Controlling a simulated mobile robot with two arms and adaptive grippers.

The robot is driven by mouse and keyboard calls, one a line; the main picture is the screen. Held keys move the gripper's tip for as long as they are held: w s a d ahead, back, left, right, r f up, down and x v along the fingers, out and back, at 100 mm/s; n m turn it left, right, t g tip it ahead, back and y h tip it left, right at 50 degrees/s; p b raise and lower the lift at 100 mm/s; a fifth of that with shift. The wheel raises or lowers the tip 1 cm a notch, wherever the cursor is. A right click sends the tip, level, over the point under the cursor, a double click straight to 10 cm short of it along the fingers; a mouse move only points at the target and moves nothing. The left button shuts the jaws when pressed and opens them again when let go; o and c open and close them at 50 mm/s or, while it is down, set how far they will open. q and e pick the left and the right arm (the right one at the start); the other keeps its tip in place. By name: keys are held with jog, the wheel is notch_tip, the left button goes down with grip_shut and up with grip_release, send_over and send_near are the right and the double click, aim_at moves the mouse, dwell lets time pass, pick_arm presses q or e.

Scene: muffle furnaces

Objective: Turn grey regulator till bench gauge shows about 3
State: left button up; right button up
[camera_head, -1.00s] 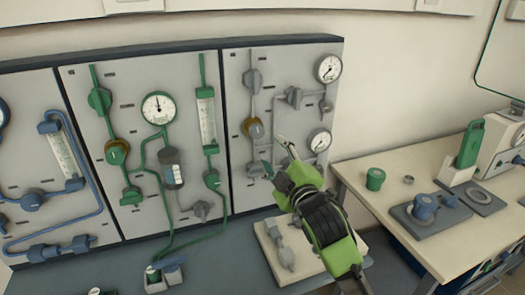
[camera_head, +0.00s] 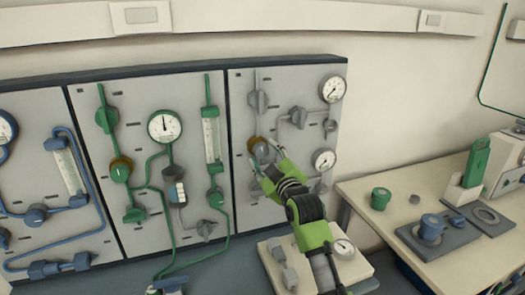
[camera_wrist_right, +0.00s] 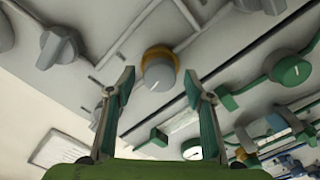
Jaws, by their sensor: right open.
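The grey regulator (camera_head: 259,149) is a round grey knob with an orange-brown collar on the right-hand wall panel. In the right wrist view the regulator (camera_wrist_right: 158,72) faces me, a light mark on its front. My right gripper (camera_head: 262,165) is at the regulator and partly covers it. In its wrist view the right gripper (camera_wrist_right: 160,84) is open, one finger to each side of the knob, with gaps showing. The bench gauge (camera_head: 343,247) is a small white dial on a pale board; its reading is too small to tell. My left gripper is not in view.
Grey valves (camera_head: 257,101) and two wall gauges (camera_head: 332,89) (camera_head: 324,160) are on the same panel. The middle panel carries green piping and a similar green regulator (camera_head: 121,170). A side table (camera_head: 385,225) with green and blue parts stands right.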

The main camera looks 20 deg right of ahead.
jog(key=shift+w, duration=1.1)
jog(key=shift+c, duration=0.4)
jog(key=c, duration=1)
jog(key=shift+r+m+p, duration=0.1)
jog(key=shift+m+p, duration=0.7)
jog(key=shift+p, duration=0.05)
jog(key=shift+c, duration=0.2)
jog(key=shift+m+p, duration=0.45)
jog(key=shift+m, duration=0.35)
jog(key=shift+a, duration=0.1)
jog(key=o, duration=1.1)
